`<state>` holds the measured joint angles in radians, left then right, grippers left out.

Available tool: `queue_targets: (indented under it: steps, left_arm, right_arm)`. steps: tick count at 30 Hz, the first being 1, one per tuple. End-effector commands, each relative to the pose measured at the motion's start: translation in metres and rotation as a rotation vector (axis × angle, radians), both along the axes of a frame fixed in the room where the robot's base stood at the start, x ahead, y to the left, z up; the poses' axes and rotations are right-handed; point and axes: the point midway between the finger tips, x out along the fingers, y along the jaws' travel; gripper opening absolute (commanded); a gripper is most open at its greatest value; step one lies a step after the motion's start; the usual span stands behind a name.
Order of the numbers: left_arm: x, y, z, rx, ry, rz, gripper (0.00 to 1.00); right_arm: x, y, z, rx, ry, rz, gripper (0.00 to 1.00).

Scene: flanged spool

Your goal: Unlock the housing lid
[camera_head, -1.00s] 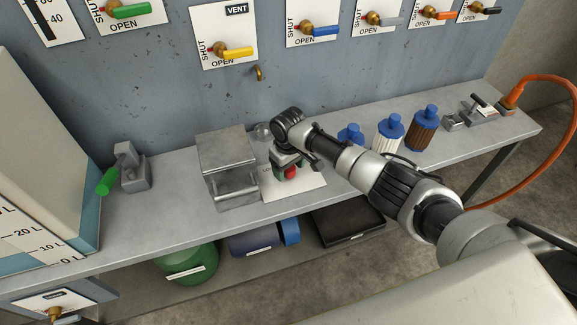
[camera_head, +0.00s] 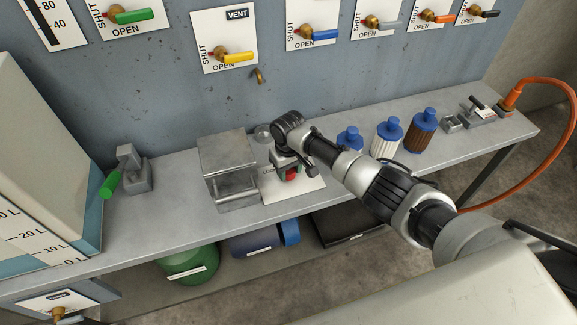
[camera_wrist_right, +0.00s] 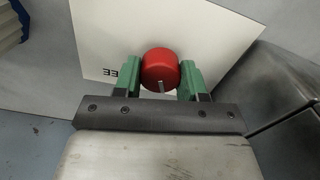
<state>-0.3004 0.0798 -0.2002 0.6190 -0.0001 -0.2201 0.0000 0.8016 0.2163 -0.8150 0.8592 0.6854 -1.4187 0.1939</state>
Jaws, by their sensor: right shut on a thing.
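A grey metal housing (camera_head: 228,160) stands on the bench, its lid level over its top. Just right of it lies a white label plate (camera_head: 308,187) with partly hidden lettering. A red knob (camera_head: 291,174) stands over this plate; it also shows in the right wrist view (camera_wrist_right: 160,66), with a small pale mark on its near side. My right gripper (camera_head: 287,170) is shut on the red knob, one green finger on each side of it. In the wrist view the fingers (camera_wrist_right: 160,80) flank the knob. My left gripper is not in view.
A clamp with a green handle (camera_head: 130,170) sits at the left. Valve handles line the wall behind. The front bench strip is clear. Green (camera_head: 188,264) and blue containers lie on the lower shelf.

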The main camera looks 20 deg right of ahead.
Motion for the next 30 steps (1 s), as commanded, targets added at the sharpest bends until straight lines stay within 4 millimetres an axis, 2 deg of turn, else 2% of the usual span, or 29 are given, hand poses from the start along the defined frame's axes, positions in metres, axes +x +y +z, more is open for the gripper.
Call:
queue_targets:
  steps: [1, 12, 30]
  left_arm:
    - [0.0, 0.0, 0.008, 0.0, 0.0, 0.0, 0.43]
    - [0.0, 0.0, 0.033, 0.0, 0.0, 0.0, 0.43]
    - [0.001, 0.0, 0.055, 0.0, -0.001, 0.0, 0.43]
  right_arm:
    - [0.0, 0.001, 0.004, 0.002, 0.003, -0.039, 0.17]
    - [0.0, 0.0, 0.004, 0.001, 0.0, -0.385, 0.17]
    - [0.001, -0.001, 0.003, 0.0, -0.003, -0.901, 0.17]
